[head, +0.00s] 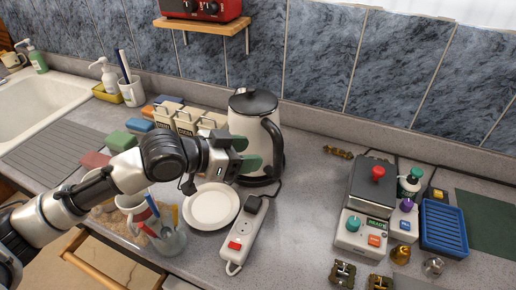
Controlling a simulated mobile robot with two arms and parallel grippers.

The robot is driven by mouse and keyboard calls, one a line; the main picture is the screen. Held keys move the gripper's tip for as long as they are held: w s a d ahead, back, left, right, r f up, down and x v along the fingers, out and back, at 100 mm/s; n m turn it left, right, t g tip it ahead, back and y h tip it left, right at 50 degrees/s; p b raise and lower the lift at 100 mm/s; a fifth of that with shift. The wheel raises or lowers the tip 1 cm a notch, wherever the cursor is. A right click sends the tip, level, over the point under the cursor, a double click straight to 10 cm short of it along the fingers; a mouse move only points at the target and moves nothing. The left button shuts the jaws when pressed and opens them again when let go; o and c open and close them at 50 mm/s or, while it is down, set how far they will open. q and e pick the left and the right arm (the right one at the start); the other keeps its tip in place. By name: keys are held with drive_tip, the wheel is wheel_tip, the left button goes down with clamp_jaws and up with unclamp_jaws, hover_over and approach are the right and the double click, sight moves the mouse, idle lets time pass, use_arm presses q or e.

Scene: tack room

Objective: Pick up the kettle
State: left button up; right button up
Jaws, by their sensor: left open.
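The kettle (245,122) stands upright on the grey counter near the tiled wall. It has a white body, a black lid with a knob, and a black handle (274,142) on its right side. My left gripper (251,154), with green fingertips, is open and in front of the kettle's lower body. It hides part of that body. I cannot tell whether the fingers touch the kettle. My right gripper is not in view.
A white plate (211,207), a power strip (243,236) and a glass of utensils (168,242) lie below my left gripper. Labelled containers (187,121) stand left of the kettle. A control box (360,232) and blue tray (444,228) are at right. The counter right of the kettle is fairly clear.

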sight(278, 150)
use_arm(q)
drive_tip(key=p+x, duration=0.1)
drive_tip(key=x, duration=0.3)
drive_tip(key=shift+r, duration=0.15)
drive_tip(key=p+x, duration=0.1)
drive_tip(key=x, duration=0.3)
drive_tip(key=shift+d+p, duration=0.2)
drive_tip(key=shift+p, duration=0.15)
drive_tip(key=shift+w+d, duration=0.15)
drive_tip(key=shift+c, duration=1)
clamp_jaws()
drive_tip(key=shift+w, duration=0.15)
drive_tip(key=shift+r, duration=0.1)
